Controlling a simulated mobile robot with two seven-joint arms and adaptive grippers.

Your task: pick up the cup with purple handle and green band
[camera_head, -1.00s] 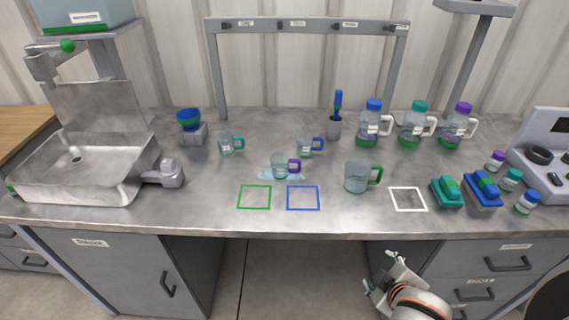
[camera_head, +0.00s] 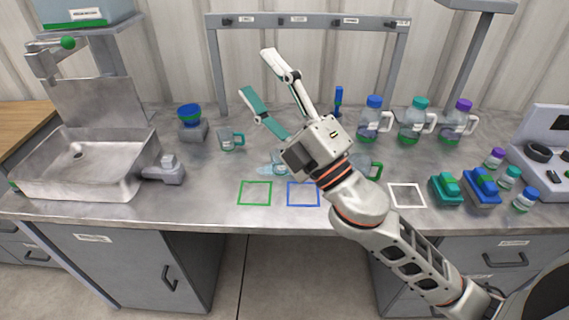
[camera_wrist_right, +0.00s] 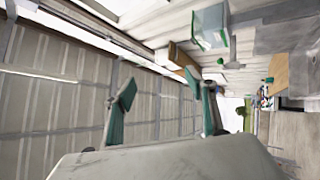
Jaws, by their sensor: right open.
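The purple-handled cup (camera_head: 276,167) stands near the middle of the counter, behind the coloured squares. In the head view my right gripper and wrist cover most of it, including the handle; its green band cannot be made out. My right gripper (camera_head: 256,72) is open and empty, raised over the counter with its fingers pointing up and left, clear of the cup. In the right wrist view the two teal-padded fingers (camera_wrist_right: 166,92) stand wide apart with nothing between them, and no cup shows there. My left gripper is not in view.
A teal-handled cup (camera_head: 229,141) stands left of the gripper. A green-handled mug (camera_head: 374,169) is partly hidden behind my wrist. Several bottles (camera_head: 415,125) stand at back right. A metal sink (camera_head: 88,170) is at left. A grey rack (camera_head: 300,22) rises behind the fingers.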

